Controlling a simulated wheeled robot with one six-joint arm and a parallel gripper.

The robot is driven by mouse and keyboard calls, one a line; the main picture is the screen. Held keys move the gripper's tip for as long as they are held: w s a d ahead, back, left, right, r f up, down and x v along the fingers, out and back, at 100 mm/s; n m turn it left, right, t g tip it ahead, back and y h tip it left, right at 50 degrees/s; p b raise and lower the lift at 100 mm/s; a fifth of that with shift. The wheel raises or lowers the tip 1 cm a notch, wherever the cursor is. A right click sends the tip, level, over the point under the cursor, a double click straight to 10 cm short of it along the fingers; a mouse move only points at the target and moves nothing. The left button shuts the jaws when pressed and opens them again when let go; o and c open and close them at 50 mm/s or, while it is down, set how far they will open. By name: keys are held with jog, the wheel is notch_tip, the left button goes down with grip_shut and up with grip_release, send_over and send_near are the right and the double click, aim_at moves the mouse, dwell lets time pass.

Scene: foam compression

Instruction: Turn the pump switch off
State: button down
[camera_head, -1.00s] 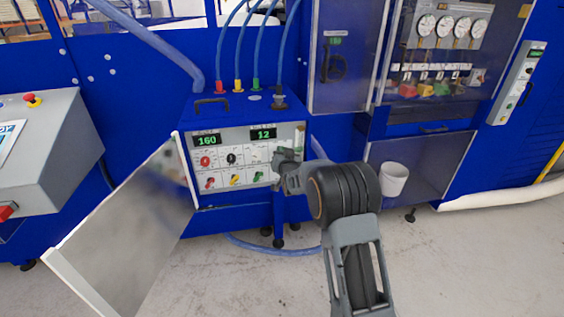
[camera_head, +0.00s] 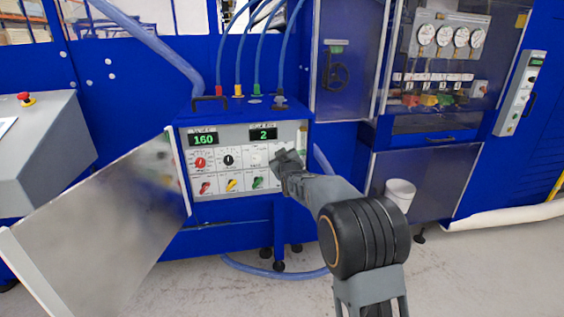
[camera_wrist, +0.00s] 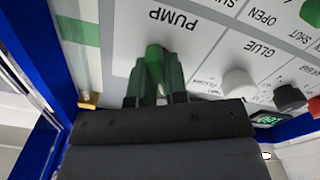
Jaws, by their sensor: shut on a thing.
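The pump switch, a green lever (camera_wrist: 153,58), stands under the PUMP label in the wrist view, where the panel appears upside down. My gripper (camera_wrist: 155,78) is shut on it, with one finger on each side. In the head view my gripper (camera_head: 287,162) is at the right side of the white control panel (camera_head: 243,158) and hides the pump switch there.
A red knob (camera_head: 200,162), a black knob (camera_head: 228,160) and red (camera_head: 204,187), yellow (camera_head: 232,184) and green (camera_head: 257,182) levers are left of my gripper. A white GLUE knob (camera_wrist: 238,83) is close beside it. The panel door (camera_head: 110,220) stands open at left.

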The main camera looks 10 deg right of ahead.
jog(key=shift+n, duration=0.3)
dwell(0.4)
jog(key=c, duration=1.1)
grip_release()
jog(key=shift+c, duration=0.2)
jog(key=s+b, duration=0.1)
jog(key=s, duration=1.2)
jog(key=shift+s+b, duration=0.35)
jog(key=shift+s, duration=0.05)
